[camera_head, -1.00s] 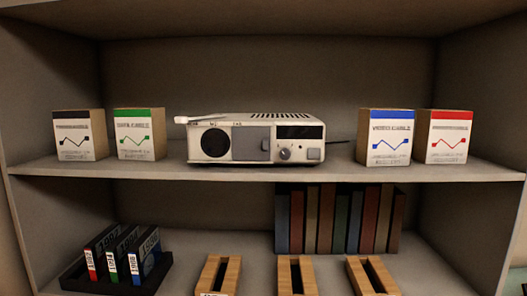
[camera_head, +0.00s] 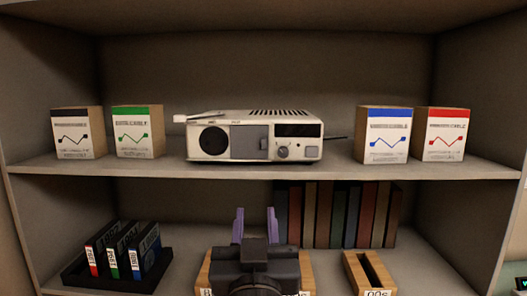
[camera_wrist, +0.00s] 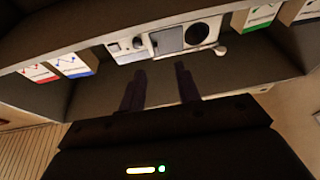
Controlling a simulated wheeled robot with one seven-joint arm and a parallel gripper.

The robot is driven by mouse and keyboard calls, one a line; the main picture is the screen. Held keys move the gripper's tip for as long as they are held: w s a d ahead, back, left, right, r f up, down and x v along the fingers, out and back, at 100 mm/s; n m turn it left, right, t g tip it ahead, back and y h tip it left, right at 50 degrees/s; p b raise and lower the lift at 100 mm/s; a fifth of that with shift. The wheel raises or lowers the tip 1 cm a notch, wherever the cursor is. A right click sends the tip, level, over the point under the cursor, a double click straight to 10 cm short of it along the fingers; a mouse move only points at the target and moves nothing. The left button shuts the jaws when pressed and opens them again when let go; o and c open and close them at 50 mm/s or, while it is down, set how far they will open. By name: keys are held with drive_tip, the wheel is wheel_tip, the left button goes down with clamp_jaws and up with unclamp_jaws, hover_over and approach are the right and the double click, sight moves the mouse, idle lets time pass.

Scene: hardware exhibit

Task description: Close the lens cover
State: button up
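A cream projector-like device (camera_head: 304,153) stands on the upper shelf; it shows upside down in the wrist view (camera_wrist: 150,47). Its round black lens (camera_head: 214,141) is uncovered at the front left, also seen in the wrist view (camera_wrist: 198,33). A white flap-like piece (camera_head: 193,118), possibly the lens cover, sticks out at the top left above the lens; it shows in the wrist view (camera_wrist: 220,53). A grey panel (camera_head: 248,142) sits right of the lens. My gripper (camera_head: 255,224) is open and empty, its two purple fingers upright below the upper shelf, apart from the device (camera_wrist: 160,78).
Black and green labelled boxes (camera_head: 79,135) (camera_head: 138,133) stand left of the device, blue and red ones (camera_head: 385,136) (camera_head: 442,135) right. The upper shelf's front edge (camera_head: 120,170) lies above my fingers. Books (camera_head: 340,215), a black rack (camera_head: 75,275) and wooden holders (camera_head: 369,273) fill the lower shelf.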

drive_tip(key=shift+s+d+r+m+h, duration=0.3)
drive_tip(key=shift+s+r+m+h, duration=0.2)
drive_tip(key=shift+s+r+h, duration=0.15)
drive_tip(key=shift+w, duration=0.15)
drive_tip(key=p, duration=0.2)
approach(264, 145)
drive_tip(key=x, duration=0.8)
drive_tip(key=shift+w, duration=0.2)
drive_tip(key=shift+c, duration=0.2)
clamp_jaws()
